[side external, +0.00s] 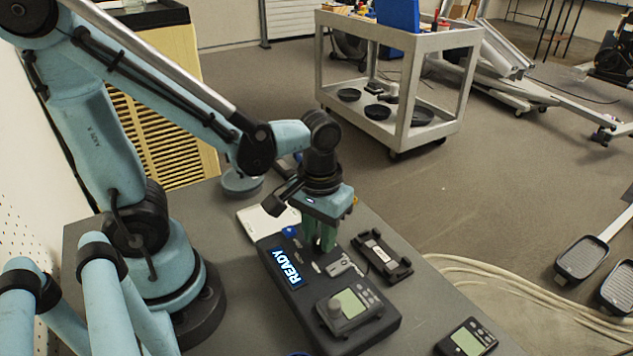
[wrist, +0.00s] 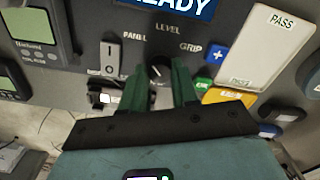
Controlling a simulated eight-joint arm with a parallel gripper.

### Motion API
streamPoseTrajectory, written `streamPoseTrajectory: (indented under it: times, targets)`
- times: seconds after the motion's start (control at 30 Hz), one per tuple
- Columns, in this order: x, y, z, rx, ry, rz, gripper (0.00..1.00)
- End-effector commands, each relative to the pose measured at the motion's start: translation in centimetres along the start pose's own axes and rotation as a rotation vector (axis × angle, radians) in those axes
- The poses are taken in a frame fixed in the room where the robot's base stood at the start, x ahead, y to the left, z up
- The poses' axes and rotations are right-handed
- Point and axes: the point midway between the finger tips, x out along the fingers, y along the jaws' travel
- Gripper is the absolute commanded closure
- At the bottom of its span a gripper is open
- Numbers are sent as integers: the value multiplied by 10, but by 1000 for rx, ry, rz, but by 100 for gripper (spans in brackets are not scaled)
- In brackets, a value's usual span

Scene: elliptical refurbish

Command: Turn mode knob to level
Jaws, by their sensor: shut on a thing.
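The mode knob (wrist: 159,72) is a small dark knob on the black console (side external: 303,306). The labels PANEL, LEVEL and GRIP are spread around it in the wrist view, with LEVEL (wrist: 168,28) straight above it. A short pale mark shows on the knob, but I cannot tell which label it points at. My gripper (side external: 320,244) reaches straight down to the console in the side view. Its green fingers (wrist: 158,75) are shut on the knob's two sides in the wrist view and hide part of it. In the side view the knob is hidden by the fingers.
A lit READY display (side external: 286,268) lies left of the fingers. A rocker switch (wrist: 109,58) and coloured buttons (wrist: 217,55) flank the knob. A handheld meter (side external: 350,305) sits on the console's near end. A black cradle (side external: 382,257) lies to the right, and a white PASS tray (wrist: 262,48) is close by.

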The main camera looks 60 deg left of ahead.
Motion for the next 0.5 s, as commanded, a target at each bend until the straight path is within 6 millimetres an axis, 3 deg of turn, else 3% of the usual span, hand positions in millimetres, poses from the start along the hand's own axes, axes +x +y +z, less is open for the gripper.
streamPoseTrajectory:
  times: [0.27,0.5]
  targets:
    - [0,0,0,90,-1,1,100]
    - [0,0,0,271,-1,1,100]
